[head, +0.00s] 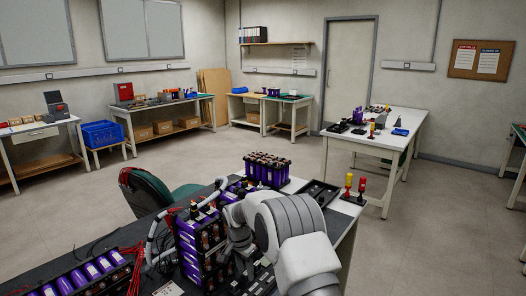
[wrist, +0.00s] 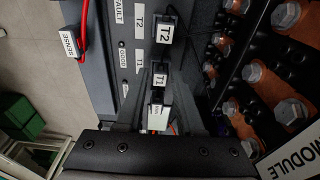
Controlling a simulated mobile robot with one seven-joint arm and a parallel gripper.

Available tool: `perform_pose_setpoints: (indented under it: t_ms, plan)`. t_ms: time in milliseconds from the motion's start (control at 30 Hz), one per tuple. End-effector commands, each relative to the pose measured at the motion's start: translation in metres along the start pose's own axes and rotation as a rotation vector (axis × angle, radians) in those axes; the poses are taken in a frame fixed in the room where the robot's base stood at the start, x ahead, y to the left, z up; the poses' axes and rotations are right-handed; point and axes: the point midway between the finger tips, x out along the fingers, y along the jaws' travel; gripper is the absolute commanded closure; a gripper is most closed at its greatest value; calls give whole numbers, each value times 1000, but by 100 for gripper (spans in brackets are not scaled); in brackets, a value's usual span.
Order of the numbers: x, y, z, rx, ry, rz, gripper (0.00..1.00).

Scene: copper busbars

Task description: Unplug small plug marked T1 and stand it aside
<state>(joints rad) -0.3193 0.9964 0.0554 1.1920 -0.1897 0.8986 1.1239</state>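The T1 plug (wrist: 160,76), small and black with a white T1 tag, sits in a dark panel in the wrist view. My gripper (wrist: 160,88) comes up from the bottom edge with its two fingers apart, one on each side of the T1 plug. I see no clear sign of the fingers pressing on it. The matching T2 plug (wrist: 165,29) sits just above. Another white-labelled part (wrist: 158,117) lies between the fingers, below T1; its text is unreadable. In the head view my arm hides the gripper and the plugs.
Copper busbars with bolts (wrist: 255,75) and a MODULE label (wrist: 300,152) lie close on the right. In the head view, purple battery modules (head: 268,168) crowd the bench; a black tray (head: 317,192) stands at right.

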Motion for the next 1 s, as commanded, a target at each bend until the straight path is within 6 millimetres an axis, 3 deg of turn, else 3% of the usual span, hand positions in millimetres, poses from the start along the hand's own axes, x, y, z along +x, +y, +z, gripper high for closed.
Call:
perform_pose_setpoints:
  t_ms: [67, 267, 300, 533, 1000]
  plan:
    - [0, 0, 0, 0, 0, 0, 64]
    - [-1, 0, 0, 1, 0, 0, 98]
    - [-1, 0, 0, 1, 0, 0, 100]
    - [-5, 0, -1, 1, 1, -1, 100]
    - [-42, 0, -5, 1, 0, 0, 100]
